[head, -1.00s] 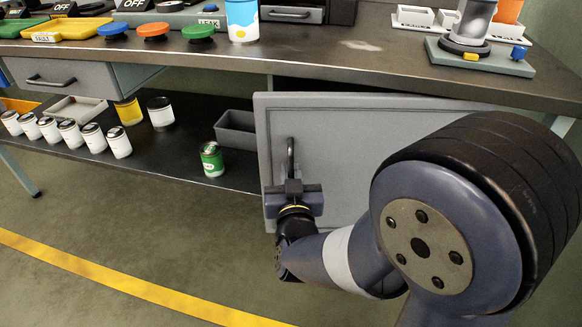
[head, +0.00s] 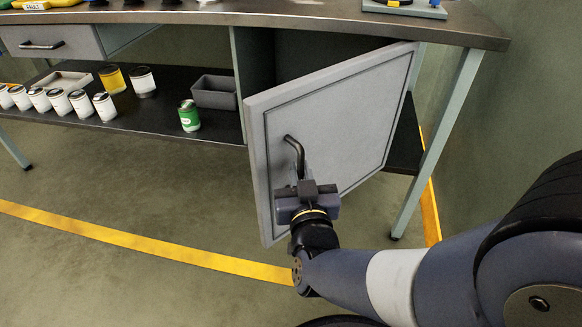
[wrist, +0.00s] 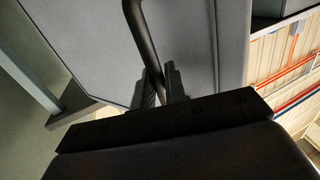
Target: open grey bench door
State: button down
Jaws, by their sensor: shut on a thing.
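The grey bench door (head: 345,120) stands partly open in the head view, swung out from the cabinet under the bench, with its hinged side at the right. Its dark bar handle (head: 296,150) is near the door's left edge. My gripper (head: 304,184) is shut on the lower part of this handle. In the wrist view, the handle (wrist: 146,45) runs down between my gripper's fingers (wrist: 162,88), against the grey door face (wrist: 190,40). The dark cabinet interior (head: 310,55) shows above the door's top edge; the rest is hidden behind the door.
A lower shelf (head: 150,118) holds several white jars (head: 57,102), a green can (head: 189,116) and a grey bin (head: 214,92) left of the door. A bench leg (head: 437,140) stands at the right. The floor in front is clear, with a yellow line (head: 140,243).

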jog(key=shift+s+d, duration=0.2)
jog(key=shift+d, duration=0.1)
jog(key=c, duration=1.5)
grip_release()
jog(key=shift+c, duration=0.2)
